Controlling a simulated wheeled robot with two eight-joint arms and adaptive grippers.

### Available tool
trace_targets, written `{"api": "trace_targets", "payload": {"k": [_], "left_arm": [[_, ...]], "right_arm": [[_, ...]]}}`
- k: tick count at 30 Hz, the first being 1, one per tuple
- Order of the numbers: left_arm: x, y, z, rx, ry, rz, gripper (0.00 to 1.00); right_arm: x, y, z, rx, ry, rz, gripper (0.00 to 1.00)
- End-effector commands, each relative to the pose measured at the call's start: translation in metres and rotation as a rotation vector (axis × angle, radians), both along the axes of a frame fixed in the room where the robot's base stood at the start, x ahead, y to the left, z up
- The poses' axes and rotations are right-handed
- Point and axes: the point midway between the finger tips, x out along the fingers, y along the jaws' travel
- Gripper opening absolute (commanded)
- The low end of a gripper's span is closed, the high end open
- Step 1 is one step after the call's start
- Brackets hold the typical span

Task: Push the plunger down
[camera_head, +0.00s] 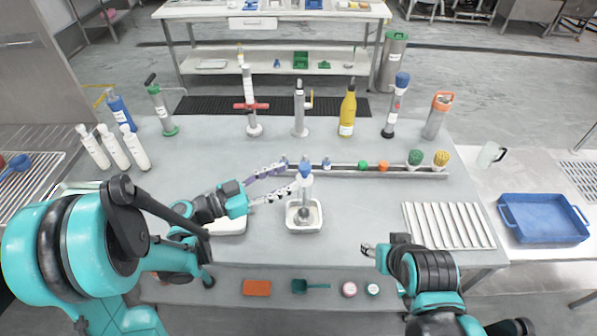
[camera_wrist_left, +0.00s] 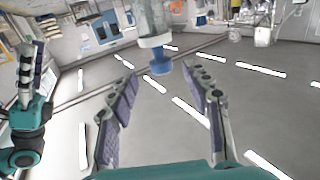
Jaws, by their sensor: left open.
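The grinder (camera_head: 306,188), a slim upright device with a blue-topped plunger (camera_head: 305,169), stands in a small white tray (camera_head: 291,222) in the middle of the table. My left gripper (camera_head: 290,177) is open, its two fingers reaching from the left beside the device's upper part. In the left wrist view the clear tube (camera_wrist_left: 150,22) and its blue knob (camera_wrist_left: 160,68) appear upside down, ahead of and between the open fingers (camera_wrist_left: 160,80); contact cannot be made out. My right gripper (camera_head: 370,250) is low at the table's front, away from the device; its opening is unclear.
Behind the device runs a metal rail (camera_head: 400,173) with several coloured knobs. Several pumps and a yellow bottle (camera_head: 347,112) stand farther back. White bottles (camera_head: 134,147) stand left. A ribbed metal tray (camera_head: 448,226) lies right; a blue bin (camera_head: 543,218) is beyond.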

Motion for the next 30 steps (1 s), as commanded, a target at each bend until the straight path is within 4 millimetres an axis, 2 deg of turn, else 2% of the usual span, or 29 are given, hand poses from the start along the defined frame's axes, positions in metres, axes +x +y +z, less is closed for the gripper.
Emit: {"api": "trace_targets", "payload": {"k": [1, 4, 10, 26, 30], "left_arm": [[-0.004, 0.011, 0.0, 0.0, 0.0, 0.006, 0.49], [-0.014, 0.027, 0.0, 0.0, 0.0, 0.004, 0.49], [-0.025, 0.044, 0.0, 0.001, 0.0, 0.001, 0.49], [-0.027, 0.046, 0.0, 0.001, 0.001, -0.001, 0.49], [-0.028, 0.041, -0.003, 0.019, 0.053, 0.001, 0.49]], "right_arm": [[0.0, 0.0, 0.0, 0.0, 0.0, 0.0, 0.49], [0.0, 0.0, 0.0, 0.0, 0.0, 0.0, 0.49], [0.0, 0.0, 0.0, 0.0, 0.0, 0.0, 0.49], [0.0, 0.0, 0.0, 0.0, 0.0, 0.0, 0.49], [0.0, 0.0, 0.0, 0.0, 0.0, 0.0, 0.49]]}}
